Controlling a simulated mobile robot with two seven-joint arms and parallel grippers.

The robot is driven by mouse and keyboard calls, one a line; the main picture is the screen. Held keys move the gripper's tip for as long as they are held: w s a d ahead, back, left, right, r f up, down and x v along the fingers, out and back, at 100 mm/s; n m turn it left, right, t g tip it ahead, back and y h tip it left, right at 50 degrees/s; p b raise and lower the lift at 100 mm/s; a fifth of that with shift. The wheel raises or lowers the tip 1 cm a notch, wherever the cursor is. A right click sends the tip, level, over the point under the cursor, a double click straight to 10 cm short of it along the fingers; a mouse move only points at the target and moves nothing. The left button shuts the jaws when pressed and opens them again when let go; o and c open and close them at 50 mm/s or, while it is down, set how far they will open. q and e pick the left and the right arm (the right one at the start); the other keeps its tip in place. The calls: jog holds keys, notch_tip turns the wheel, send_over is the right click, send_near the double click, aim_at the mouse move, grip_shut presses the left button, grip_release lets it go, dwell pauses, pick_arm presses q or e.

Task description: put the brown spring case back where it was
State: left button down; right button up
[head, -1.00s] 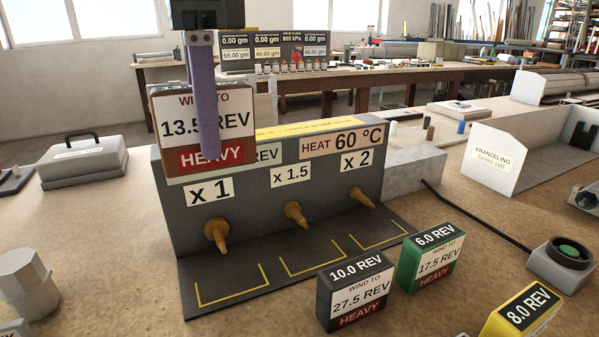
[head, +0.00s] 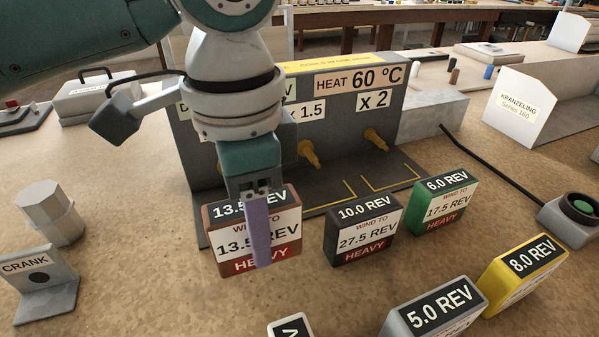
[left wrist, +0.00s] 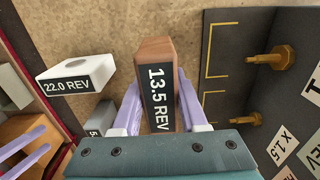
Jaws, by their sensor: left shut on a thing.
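The brown spring case marked 13.5 REV (head: 224,243) is upright at the left end of the row, beside the black 10.0 REV case (head: 345,243) with a small gap. My left gripper (head: 257,235) reaches down from above and is shut on it, one finger across its front label. In the left wrist view the brown case (left wrist: 155,85) sits between the two purple fingers of the left gripper (left wrist: 158,105). I cannot tell whether its base touches the bench. My right gripper (left wrist: 40,138) shows at the left of the wrist view, its fingers apart.
The grey winding stand (head: 330,140) with brass pegs stands behind the cases. Green 6.0 REV (head: 437,210), yellow 8.0 REV (head: 520,275) and grey 5.0 REV (head: 430,315) cases stand to the right. The crank holder (head: 45,285) is at left; bare bench lies between.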

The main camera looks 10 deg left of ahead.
pick_arm(q)
jog(key=shift+f+b, duration=0.45)
jog(key=shift+f, duration=2.15)
jog(key=shift+c, duration=2.2)
grip_release()
jog(key=shift+f, duration=0.15)
notch_tip(320, 180, up, 12)
jog(key=shift+r+p, duration=0.2)
jog(key=shift+p, duration=0.85)
